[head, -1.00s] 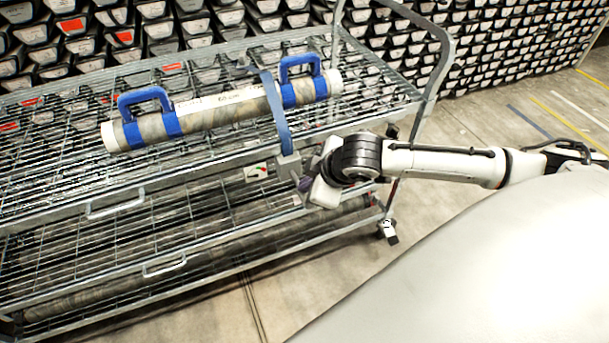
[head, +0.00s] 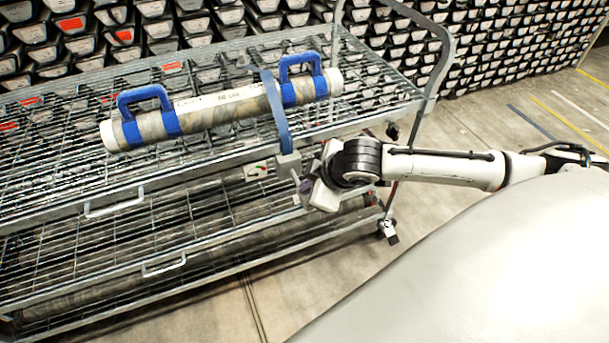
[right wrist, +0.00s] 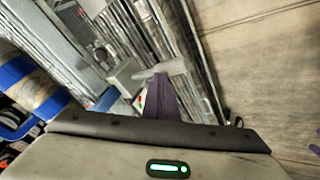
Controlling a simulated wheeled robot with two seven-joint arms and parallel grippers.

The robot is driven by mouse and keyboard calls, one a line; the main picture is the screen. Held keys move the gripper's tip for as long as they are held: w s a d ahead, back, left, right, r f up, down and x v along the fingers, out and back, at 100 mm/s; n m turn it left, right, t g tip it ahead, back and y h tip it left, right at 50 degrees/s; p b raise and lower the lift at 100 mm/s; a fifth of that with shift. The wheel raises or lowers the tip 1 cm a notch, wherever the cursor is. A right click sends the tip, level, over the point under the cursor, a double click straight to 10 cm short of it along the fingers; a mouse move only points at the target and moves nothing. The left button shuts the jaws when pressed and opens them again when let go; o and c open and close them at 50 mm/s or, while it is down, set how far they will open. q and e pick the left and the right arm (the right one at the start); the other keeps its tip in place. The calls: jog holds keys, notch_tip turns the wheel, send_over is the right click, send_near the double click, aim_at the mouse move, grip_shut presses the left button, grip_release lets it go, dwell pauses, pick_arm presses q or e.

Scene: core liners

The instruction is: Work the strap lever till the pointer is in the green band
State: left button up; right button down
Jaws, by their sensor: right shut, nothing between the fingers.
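A blue strap (head: 277,112) crosses over a long core tube (head: 217,112) with blue handles on the cart's top shelf. The strap runs down to a grey strap box (head: 288,164) at the shelf's front edge; the box also shows in the right wrist view (right wrist: 124,78). A grey lever bar (right wrist: 163,69) sticks out beside it. A small gauge (head: 256,170) with red and green marks sits left of the box; its pointer is too small to read. My right gripper (head: 303,189) is shut and empty. Its purple fingertips (right wrist: 161,84) are at the lever bar; contact is unclear. My left gripper is out of view.
The wire-shelf cart (head: 110,209) has a lower shelf holding another long tube (head: 70,300). Its upright handle (head: 446,60) rises at the right end. Racks of core trays (head: 500,45) fill the back. The floor (head: 480,110) right of the cart is clear.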

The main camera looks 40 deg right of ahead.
jog(key=shift+s+f, duration=0.3)
jog(key=shift+f, duration=0.65)
dwell(0.4)
dwell(0.6)
jog(key=shift+w+r+p, duration=0.15)
jog(key=shift+r+p, duration=0.6)
jog(key=shift+r, duration=0.2)
jog(key=r+p, duration=0.2)
jog(key=w+r+p, duration=0.1)
jog(key=r+p, duration=0.1)
jog(key=shift+d, duration=0.1)
jog(key=shift+f, duration=0.1)
jog(key=r, duration=0.2)
jog(key=w+r, duration=0.1)
jog(key=r, duration=0.2)
jog(key=shift+d+p, duration=0.15)
jog(key=shift+p, duration=0.15)
dwell(0.4)
